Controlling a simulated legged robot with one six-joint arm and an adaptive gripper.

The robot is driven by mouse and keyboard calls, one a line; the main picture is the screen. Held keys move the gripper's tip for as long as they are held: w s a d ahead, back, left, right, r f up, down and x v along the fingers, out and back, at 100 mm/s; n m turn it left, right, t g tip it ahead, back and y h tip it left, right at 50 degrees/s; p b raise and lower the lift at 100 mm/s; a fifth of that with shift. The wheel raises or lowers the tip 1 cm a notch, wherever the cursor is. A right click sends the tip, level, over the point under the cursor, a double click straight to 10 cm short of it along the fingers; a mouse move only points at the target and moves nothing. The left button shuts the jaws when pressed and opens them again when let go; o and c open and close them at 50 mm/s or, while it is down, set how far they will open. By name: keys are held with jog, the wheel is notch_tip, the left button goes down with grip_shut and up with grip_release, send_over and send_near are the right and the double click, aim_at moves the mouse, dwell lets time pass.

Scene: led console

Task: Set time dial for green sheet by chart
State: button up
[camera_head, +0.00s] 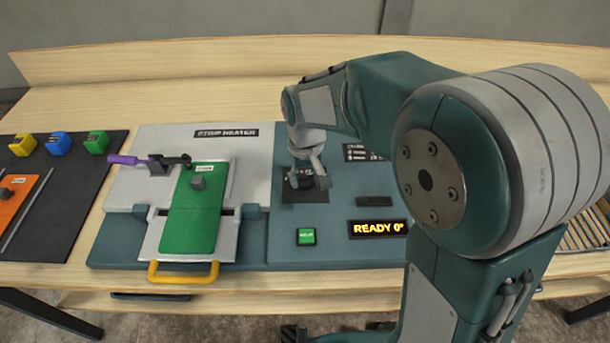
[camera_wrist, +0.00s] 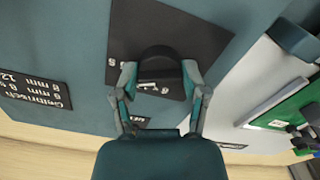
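The time dial is a dark knob (camera_wrist: 160,66) on a black plate (camera_wrist: 205,40) with white marks. My gripper (camera_head: 307,183) is down at this plate on the blue-grey console. In the wrist view, my gripper's fingers (camera_wrist: 160,72) stand apart on either side of the knob; whether they press on it is unclear. The green sheet (camera_head: 192,222) lies on the strip heater's pale bed with a small grey block on it. A dark chart (camera_wrist: 35,88) with white text, partly "mm" lines, is at left in the wrist view; its words are hard to read.
A display (camera_head: 378,229) reads READY 0° in yellow. A green button (camera_head: 306,237) sits left of it. The heater has a yellow handle (camera_head: 183,273) and a purple-handled lever (camera_head: 130,159). A dark mat (camera_head: 75,200) at left holds coloured blocks and an orange sheet.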

jog(key=shift+f, duration=0.1)
jog(key=shift+c, duration=0.7)
jog(key=shift+n, duration=0.3)
jog(key=n, duration=0.3)
jog(key=shift+s+n, duration=0.1)
jog(key=shift+n, duration=0.2)
jog(key=shift+d+f+n, duration=0.1)
jog(key=shift+n, duration=2.1)
jog(key=o, duration=1.1)
jog(key=shift+o, duration=0.2)
